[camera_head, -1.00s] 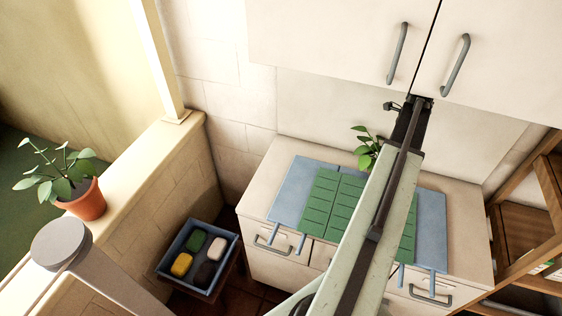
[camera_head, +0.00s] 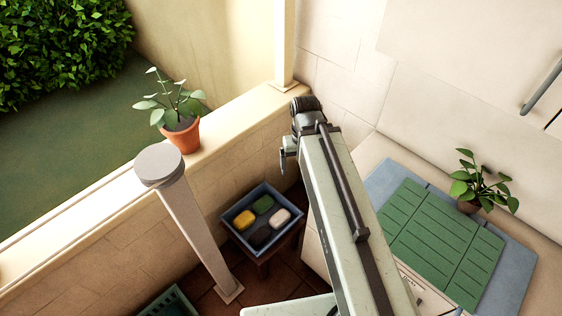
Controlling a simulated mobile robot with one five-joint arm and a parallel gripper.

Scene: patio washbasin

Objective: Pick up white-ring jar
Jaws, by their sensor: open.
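I see no jar with a white ring in this view. My arm reaches up from the bottom middle, and its dark wrist is at the far end, in front of the low wall. My gripper (camera_head: 287,152) shows only in part at the left side of the arm's end. It is open, with nothing seen in it. The arm hides what lies behind and beneath it.
A blue tray (camera_head: 232,239) of coloured blocks stands on a stool. A potted plant (camera_head: 182,134) sits on the ledge, near a grey post (camera_head: 197,222). Right are a counter with a green slatted mat (camera_head: 430,235) and another plant (camera_head: 480,186). A green crate (camera_head: 170,304) is at the bottom.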

